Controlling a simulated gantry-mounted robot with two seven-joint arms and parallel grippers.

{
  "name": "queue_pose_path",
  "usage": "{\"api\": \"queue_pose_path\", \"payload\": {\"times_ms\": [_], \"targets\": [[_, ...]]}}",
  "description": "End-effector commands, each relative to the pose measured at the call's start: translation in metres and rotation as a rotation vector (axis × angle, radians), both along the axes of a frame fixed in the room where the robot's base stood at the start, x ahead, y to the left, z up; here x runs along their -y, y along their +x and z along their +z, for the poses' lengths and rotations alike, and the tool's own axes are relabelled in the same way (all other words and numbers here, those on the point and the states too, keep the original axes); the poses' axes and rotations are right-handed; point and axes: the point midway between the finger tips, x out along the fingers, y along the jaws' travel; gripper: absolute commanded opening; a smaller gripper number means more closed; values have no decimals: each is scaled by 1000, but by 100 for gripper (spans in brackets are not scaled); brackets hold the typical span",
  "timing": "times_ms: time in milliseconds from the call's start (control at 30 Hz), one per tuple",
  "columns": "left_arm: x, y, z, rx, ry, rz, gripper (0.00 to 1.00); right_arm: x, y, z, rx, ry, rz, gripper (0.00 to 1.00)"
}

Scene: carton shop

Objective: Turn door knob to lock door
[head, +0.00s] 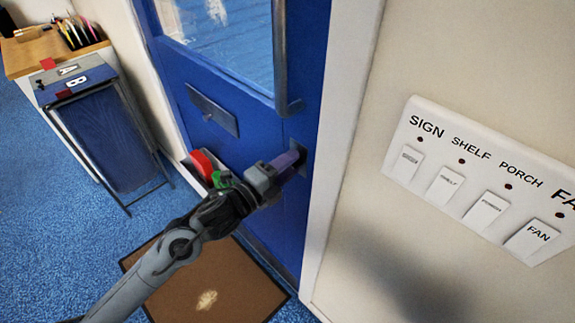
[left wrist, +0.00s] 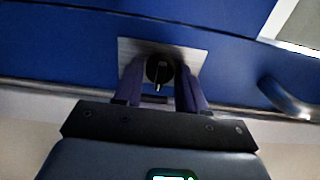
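The blue door (head: 225,85) stands ahead with a tall metal pull handle (head: 281,60) on its right side. In the left wrist view, a dark round knob (left wrist: 158,70) with a light thumb-turn sits on a square metal plate (left wrist: 195,57). My left gripper (head: 292,158) is at the door's right edge, below the pull handle, and hides the knob in the head view. In the left wrist view, its two purple fingers (left wrist: 160,85) stand apart, one on each side of the knob; firm contact does not show. My right gripper is not in view.
A white switch panel (head: 460,165) is on the wall to the right. A metal mail slot (head: 212,110) is on the door. A folding sign (head: 105,130) and a wooden-topped counter (head: 35,52) stand at left. A brown mat (head: 210,290) lies on blue carpet.

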Motion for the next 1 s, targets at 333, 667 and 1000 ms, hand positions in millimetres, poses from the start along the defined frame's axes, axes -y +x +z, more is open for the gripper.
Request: {"api": "queue_pose_path", "payload": {"times_ms": [333, 667, 1000], "targets": [[0, 0, 0, -1, -1, 0, 61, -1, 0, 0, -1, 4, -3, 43], [-17, -16, -1, -1, 0, 1, 61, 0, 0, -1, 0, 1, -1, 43], [-58, -57, -1, -1, 1, 1, 61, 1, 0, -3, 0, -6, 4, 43]]}}
